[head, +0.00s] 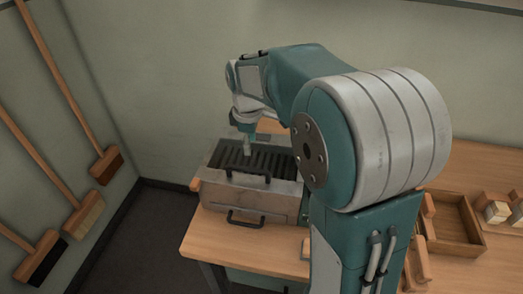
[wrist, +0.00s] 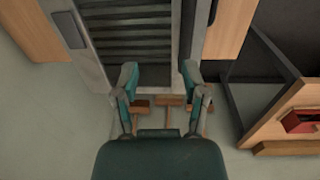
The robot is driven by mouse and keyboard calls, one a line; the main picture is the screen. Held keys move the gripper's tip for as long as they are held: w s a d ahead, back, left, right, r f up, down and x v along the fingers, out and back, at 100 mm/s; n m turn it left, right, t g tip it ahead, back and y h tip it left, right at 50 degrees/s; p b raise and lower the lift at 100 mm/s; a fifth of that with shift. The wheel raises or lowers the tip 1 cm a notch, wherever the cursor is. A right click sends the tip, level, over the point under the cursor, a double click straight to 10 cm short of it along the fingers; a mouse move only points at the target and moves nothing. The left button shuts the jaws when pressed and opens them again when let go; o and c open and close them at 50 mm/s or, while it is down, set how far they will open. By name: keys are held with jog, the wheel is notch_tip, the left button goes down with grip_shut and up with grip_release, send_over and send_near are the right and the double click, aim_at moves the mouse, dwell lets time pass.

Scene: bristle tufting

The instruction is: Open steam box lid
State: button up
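The steam box (head: 245,196) is a grey metal box at the left end of the wooden table in the head view. Its top has dark slats (head: 226,156), with a black handle (head: 248,177) along the front edge. A second black handle (head: 244,219) is on the front face. My gripper (head: 248,150) points down above the slatted top; I cannot tell the exact gap. In the wrist view my gripper (wrist: 162,82) has its two fingers spread with nothing between them. The slatted part (wrist: 132,28) shows beyond the fingers, beside a pale metal edge (wrist: 77,48). My arm hides the box's right side.
The wooden table (head: 250,257) runs to the right. A wooden tray (head: 452,226) and small blocks (head: 496,212) lie at its right. Several brooms lean on the left wall, one broom head (head: 106,166) nearest the table. Dark floor (head: 150,225) lies between.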

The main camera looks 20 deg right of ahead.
jog(key=shift+s+a+f, duration=0.2)
jog(key=shift+a+f, duration=0.2)
jog(key=shift+f, duration=0.05)
jog(key=shift+s+a+f, duration=0.2)
jog(key=shift+a+f, duration=0.15)
jog(key=shift+f, duration=0.1)
jog(key=shift+d, duration=0.1)
